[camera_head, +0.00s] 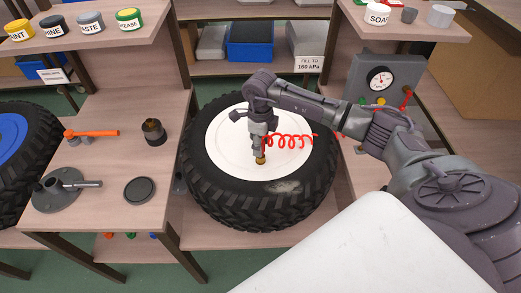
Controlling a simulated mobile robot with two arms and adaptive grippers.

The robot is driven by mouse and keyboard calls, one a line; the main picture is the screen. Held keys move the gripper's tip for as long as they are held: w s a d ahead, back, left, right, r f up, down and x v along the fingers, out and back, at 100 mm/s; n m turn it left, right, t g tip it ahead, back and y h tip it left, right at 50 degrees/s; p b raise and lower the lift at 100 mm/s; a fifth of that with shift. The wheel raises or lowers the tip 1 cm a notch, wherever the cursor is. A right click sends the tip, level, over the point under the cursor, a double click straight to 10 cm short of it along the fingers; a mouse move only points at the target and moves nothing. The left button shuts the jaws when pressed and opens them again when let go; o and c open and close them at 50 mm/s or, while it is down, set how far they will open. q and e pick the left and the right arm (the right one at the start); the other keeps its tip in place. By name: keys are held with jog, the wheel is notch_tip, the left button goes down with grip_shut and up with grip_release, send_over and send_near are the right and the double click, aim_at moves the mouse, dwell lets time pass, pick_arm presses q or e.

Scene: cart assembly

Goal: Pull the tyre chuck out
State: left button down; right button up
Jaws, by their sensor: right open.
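A large black tyre with a white wheel disc (222,139) lies flat in the middle. The brass-coloured tyre chuck (260,159) stands at the disc, below my right gripper (257,146). A red coiled hose (290,141) runs from the chuck area to the right, behind my right arm. My right gripper points down over the disc and is open around or just above the chuck; I cannot tell whether its fingers touch it. My left gripper is not in view.
A gauge box (384,78) stands at the back right. The left bench holds an orange-handled tool (92,133), a dark cup (154,132), a black disc (139,190) and a grey fixture (58,194). A blue-hubbed tyre (36,160) is at far left.

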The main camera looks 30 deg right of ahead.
grip_shut()
jog(key=shift+r, duration=0.4)
jog(key=shift+r+p, duration=1.75)
jog(key=shift+r, duration=0.75)
